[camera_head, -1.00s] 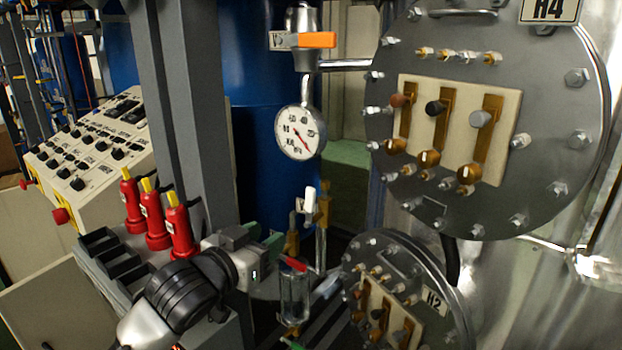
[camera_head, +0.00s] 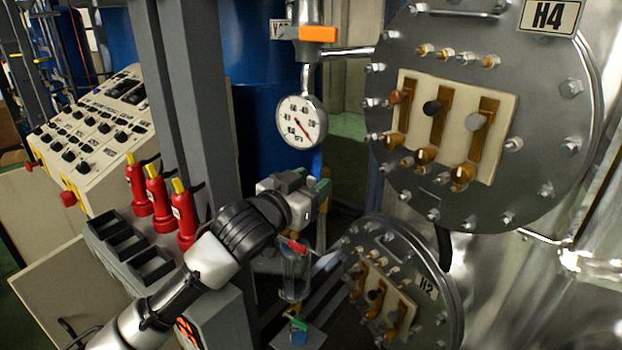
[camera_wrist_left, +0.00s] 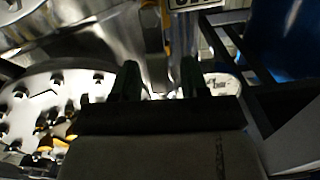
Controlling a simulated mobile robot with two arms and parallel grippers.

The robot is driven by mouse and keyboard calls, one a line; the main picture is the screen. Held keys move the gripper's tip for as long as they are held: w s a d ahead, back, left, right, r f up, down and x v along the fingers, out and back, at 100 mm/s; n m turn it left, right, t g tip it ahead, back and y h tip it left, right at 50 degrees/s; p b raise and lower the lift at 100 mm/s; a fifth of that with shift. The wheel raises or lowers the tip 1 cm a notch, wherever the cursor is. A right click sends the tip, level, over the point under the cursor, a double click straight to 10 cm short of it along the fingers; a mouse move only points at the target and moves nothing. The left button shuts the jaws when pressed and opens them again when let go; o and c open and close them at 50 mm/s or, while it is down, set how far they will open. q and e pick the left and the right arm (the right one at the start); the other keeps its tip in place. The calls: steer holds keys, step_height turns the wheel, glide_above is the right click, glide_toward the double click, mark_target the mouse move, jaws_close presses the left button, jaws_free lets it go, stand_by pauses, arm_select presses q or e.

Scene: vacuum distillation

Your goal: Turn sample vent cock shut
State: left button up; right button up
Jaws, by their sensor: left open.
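A glass sample vessel (camera_head: 294,275) stands low in the middle of the head view. A red-handled cock (camera_head: 294,246) sits at its top and a green-handled cock (camera_head: 297,324) is below it. I cannot tell for sure which cock is the sample vent cock. My left gripper (camera_head: 325,187) is above and slightly right of the red handle, in front of the brass-coloured pipework. It hides the white-handled valve there. In the left wrist view its two dark green fingers (camera_wrist_left: 160,82) stand apart with nothing clearly between them. My right gripper is not in view.
A pressure gauge (camera_head: 301,122) and an orange-handled valve (camera_head: 317,34) are above my left gripper. The round H4 flange (camera_head: 550,120) and the lower H2 flange (camera_head: 440,270) are at right. Red bottles (camera_head: 159,205) stand at left behind my arm.

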arm_select(q)
steer(key=shift+w, duration=0.1)
jaws_close()
stand_by(0.3)
